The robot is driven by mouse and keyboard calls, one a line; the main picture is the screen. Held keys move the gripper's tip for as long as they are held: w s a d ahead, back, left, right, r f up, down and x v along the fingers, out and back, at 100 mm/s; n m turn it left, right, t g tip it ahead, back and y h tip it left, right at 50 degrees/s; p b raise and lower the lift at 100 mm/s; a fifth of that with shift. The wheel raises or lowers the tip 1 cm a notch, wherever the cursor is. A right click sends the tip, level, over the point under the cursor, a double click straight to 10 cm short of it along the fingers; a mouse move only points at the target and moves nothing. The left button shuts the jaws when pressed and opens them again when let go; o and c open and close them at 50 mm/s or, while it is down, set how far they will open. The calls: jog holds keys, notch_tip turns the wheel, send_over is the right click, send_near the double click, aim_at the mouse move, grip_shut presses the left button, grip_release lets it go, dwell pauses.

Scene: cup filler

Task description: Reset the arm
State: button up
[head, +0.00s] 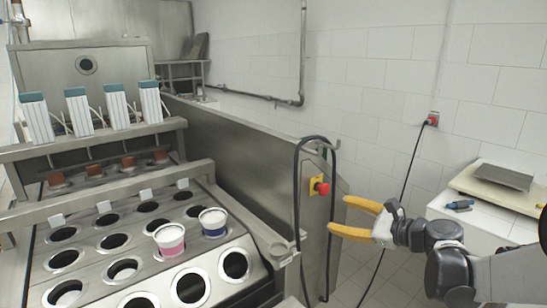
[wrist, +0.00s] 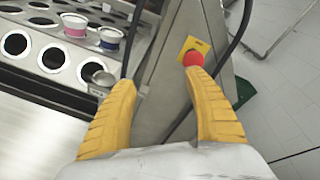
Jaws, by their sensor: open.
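My gripper (head: 350,218) is at the right of the head view, with its two yellow fingers spread apart and nothing between them. It also shows in the wrist view (wrist: 162,95), where the fingers point toward the machine's end panel. My gripper is to the right of the cup filler (head: 232,140) and clear of its plate of holes. A red stop button (head: 321,188) on a yellow plate sits on the machine's end, left of and above the fingertips in the head view.
A pink-striped cup (head: 169,239) and a blue-striped cup (head: 213,222) sit in holes. A black cable (head: 297,200) loops beside the button. A side table (head: 490,220) with a scale (head: 503,177) stands at the right, behind my arm. A wall socket (head: 432,119) has a hanging cord.

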jog(key=s+a+f+n+g+h, duration=0.1)
jog(key=s+a+n+g+h, duration=0.15)
jog(key=s+n, duration=0.45)
jog(key=s+a+f+n+g+h, duration=0.15)
jog(key=s+a+n, duration=0.25)
jog(key=s, duration=0.4)
jog(key=s+d+f+n+h, duration=0.1)
jog(key=s+d+n+h, duration=0.1)
jog(key=s+n, duration=0.3)
jog(key=s+d+f+n+g+h, duration=0.1)
jog(key=s+d+f+n+h, duration=0.1)
jog(key=s+n, duration=0.4)
jog(key=shift+s+f+h, duration=0.2)
jog(key=shift+s+h, duration=0.5)
jog(key=shift+s, duration=0.5)
